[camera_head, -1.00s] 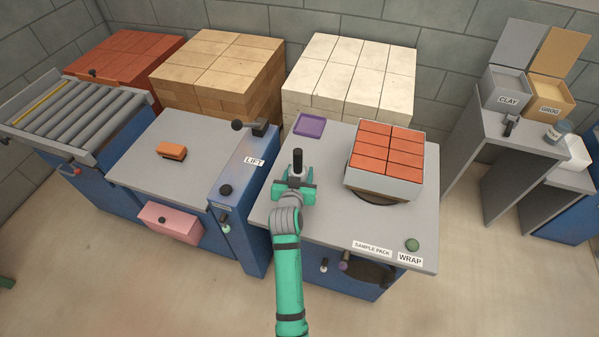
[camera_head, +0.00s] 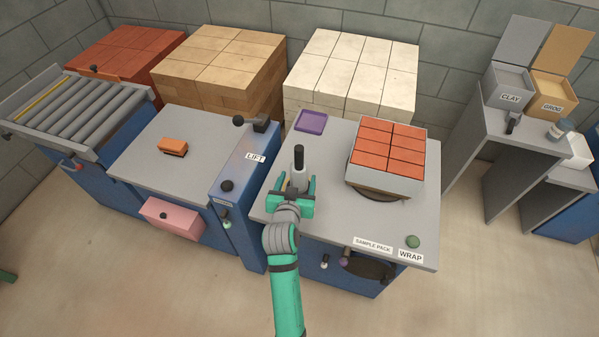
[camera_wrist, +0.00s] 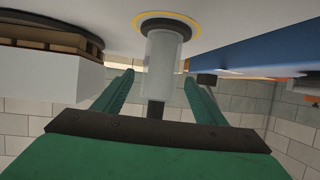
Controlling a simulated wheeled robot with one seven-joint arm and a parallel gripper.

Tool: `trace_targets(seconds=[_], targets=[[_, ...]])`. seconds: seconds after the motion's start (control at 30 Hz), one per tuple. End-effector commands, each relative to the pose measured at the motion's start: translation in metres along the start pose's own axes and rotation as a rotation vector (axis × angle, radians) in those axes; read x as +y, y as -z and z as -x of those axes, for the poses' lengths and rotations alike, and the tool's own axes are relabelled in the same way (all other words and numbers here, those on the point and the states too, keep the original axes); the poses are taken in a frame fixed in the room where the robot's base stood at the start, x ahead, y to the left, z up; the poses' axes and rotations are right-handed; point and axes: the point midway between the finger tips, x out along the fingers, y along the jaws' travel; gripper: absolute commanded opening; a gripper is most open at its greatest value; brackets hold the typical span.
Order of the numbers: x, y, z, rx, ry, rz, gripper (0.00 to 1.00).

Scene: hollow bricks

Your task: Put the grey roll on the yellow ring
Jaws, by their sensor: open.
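The grey roll (camera_wrist: 163,62) stands upright on the table inside the thin yellow ring (camera_wrist: 140,17). The ring shows around the roll's dark base in the wrist view, which is upside down. In the head view the roll (camera_head: 298,179) has a black grip on top, and the ring is hidden behind my gripper. My gripper (camera_head: 293,187) is open on the near side of the roll. In the wrist view its green fingers (camera_wrist: 160,78) point towards the roll, one on each side, with gaps between them and it.
A pack of red bricks (camera_head: 390,150) stands on a dark turntable to the right. A purple tray (camera_head: 311,121) lies behind the roll. The LIFT column (camera_head: 240,165) is to the left. The table's front middle is clear.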

Motion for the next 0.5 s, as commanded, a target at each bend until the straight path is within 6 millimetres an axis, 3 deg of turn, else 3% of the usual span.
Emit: trace_targets(seconds=[0.2, 0.37, 0.5], targets=[[0.000, 0.000, 0.033, 0.000, 0.001, -0.001, 0.65], [0.000, -0.001, 0.044, 0.000, 0.001, 0.001, 0.65], [0.005, -0.019, 0.055, -0.001, 0.013, 0.015, 0.65]])
